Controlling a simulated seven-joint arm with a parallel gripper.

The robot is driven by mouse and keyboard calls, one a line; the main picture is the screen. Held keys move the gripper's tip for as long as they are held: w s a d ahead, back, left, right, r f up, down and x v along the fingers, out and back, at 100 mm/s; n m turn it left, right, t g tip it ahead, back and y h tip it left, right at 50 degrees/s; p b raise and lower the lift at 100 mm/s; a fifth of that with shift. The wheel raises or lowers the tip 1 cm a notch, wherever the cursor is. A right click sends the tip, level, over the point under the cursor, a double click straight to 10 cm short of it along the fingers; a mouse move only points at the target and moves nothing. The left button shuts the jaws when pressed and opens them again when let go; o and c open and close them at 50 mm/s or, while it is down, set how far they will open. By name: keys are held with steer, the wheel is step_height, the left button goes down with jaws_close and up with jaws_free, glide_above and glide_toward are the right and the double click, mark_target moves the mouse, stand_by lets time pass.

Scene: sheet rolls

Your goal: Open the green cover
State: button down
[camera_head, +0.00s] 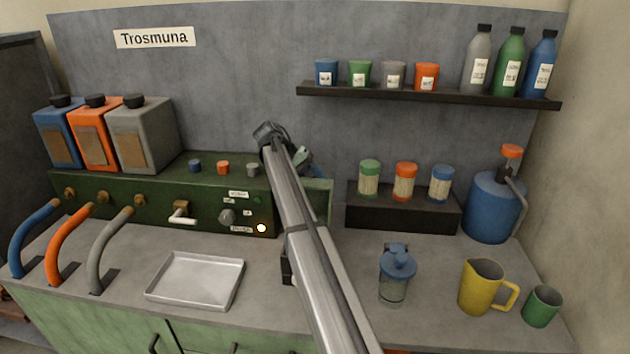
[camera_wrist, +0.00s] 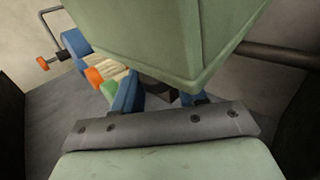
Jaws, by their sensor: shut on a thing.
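The cover's exact angle is hard to tell.
A black stand with several shakers (camera_head: 405,180) is close to the right of the cover. A blue-lidded jar (camera_head: 397,272) stands in front. A metal tray (camera_head: 196,281) lies left of my arm. A shelf (camera_head: 430,96) hangs above. The counter between tray and jar is mostly clear.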

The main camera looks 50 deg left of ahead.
steer(key=shift+s+d+f, duration=0.25)
steer(key=shift+s+f, duration=0.05)
steer(key=c, duration=1)
jaws_free()
steer(key=shift+o, duration=1.4)
steer(key=shift+w+a+r, duration=0.15)
